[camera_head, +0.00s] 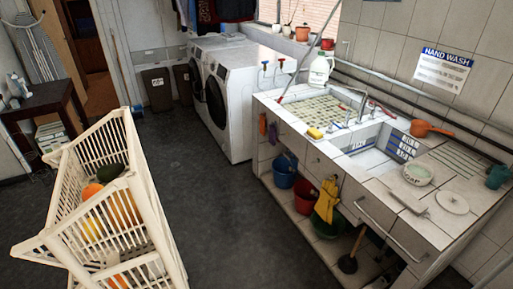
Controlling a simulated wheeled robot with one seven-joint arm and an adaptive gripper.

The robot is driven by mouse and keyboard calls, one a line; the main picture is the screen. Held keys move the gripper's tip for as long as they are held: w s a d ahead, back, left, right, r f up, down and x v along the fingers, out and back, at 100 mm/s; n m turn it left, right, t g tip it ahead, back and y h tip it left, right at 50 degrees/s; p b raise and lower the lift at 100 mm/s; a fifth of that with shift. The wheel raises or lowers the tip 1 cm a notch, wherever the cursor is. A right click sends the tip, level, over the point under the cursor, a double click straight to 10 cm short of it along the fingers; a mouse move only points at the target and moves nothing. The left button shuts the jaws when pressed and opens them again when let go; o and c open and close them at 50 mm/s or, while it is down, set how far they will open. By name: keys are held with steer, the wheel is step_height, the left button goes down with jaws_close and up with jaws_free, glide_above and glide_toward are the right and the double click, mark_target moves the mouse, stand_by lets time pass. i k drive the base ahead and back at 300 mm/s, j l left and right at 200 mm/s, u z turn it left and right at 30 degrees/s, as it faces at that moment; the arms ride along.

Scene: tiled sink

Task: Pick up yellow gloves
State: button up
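A blue bucket (285,171) and a red bucket (305,196) stand on the open shelf left of the gloves. A plunger (349,262) stands below right. A cream basket (142,215) holding produce stands at left. Dark floor (235,225) between basket and counter is clear.

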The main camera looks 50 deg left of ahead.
mark_target(324, 206)
steer(key=u, duration=1.4)
